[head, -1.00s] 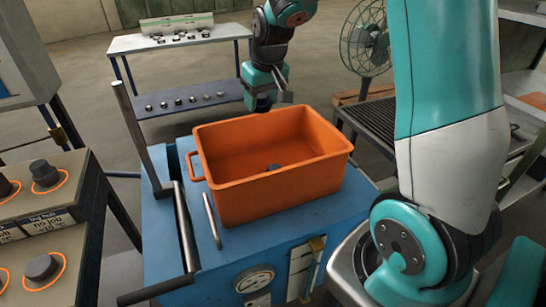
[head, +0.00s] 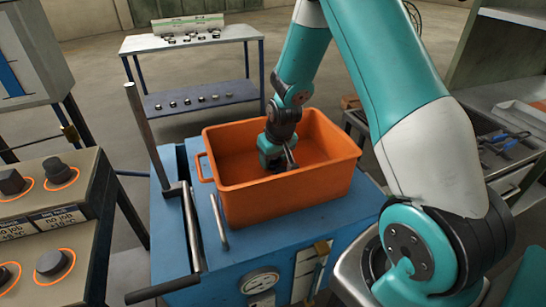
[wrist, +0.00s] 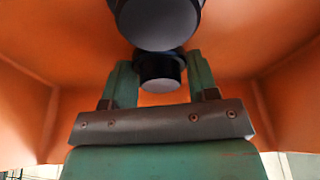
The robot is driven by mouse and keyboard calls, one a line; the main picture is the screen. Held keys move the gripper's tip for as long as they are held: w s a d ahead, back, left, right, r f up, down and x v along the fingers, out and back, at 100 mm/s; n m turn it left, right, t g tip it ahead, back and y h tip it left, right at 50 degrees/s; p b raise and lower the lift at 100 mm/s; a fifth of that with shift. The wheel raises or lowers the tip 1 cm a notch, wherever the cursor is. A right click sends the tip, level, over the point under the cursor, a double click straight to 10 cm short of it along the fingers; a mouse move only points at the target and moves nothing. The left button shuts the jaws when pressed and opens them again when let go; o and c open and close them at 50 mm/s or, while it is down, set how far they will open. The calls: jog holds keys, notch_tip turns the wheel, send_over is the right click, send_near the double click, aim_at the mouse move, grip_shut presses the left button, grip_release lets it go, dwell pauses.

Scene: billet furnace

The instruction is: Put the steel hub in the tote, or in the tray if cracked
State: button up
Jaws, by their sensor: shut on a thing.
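The orange tote (head: 290,200) stands on the blue cart, with its open top facing up. My gripper (head: 288,160) is down inside the tote. In the wrist view my gripper (wrist: 160,74) is shut on a dark round steel hub (wrist: 160,72) between its two green fingers. A larger dark round piece (wrist: 155,22) shows just above it there, cut by the picture edge; I cannot tell whether the two touch. Orange tote walls lie on both sides. I see no crack on the visible faces, but much is hidden.
The blue cart (head: 170,245) has upright and level metal bars left of the tote. A panel with dark round pieces in orange rings (head: 58,172) is at the left. A shelf table (head: 190,40) with small parts stands behind. A bench with tools (head: 505,140) is at the right.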

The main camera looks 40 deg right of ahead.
jog(key=shift+f, duration=0.15)
jog(key=o, duration=1.2)
